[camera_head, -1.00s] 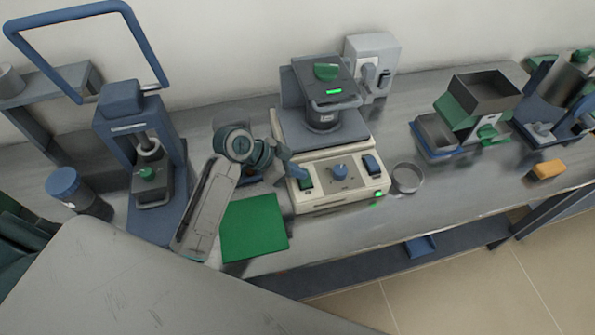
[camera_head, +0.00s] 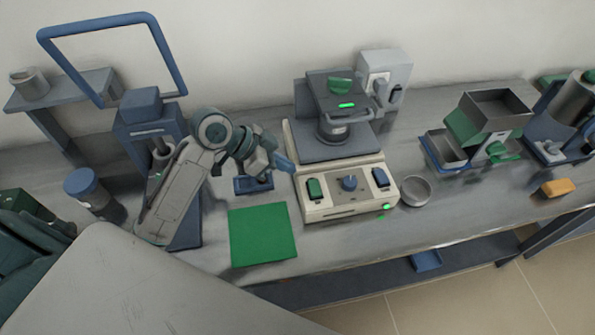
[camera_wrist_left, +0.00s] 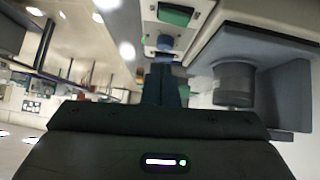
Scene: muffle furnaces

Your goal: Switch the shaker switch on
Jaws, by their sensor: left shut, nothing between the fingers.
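The shaker (camera_head: 345,205) is a beige box with a grey platform on top, in the middle of the head view. Its front panel has a green rocker switch (camera_head: 314,188) at left, a blue knob (camera_head: 349,183) in the middle and a dark blue switch (camera_head: 381,178) at right. A green light (camera_head: 387,206) glows at the front right corner. My left gripper (camera_head: 286,165) is shut and empty, at the shaker's left edge, apart from the green switch. In the left wrist view its fingers (camera_wrist_left: 161,84) point toward the panel, where the green switch (camera_wrist_left: 175,15) also shows. My right gripper is out of view.
A green mat (camera_head: 262,235) lies on the bench left of the shaker. A round metal dish (camera_head: 416,190) stands close on its right. A blue press (camera_head: 150,120) stands left. A hopper device (camera_head: 490,115) and an orange block (camera_head: 558,187) are at right.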

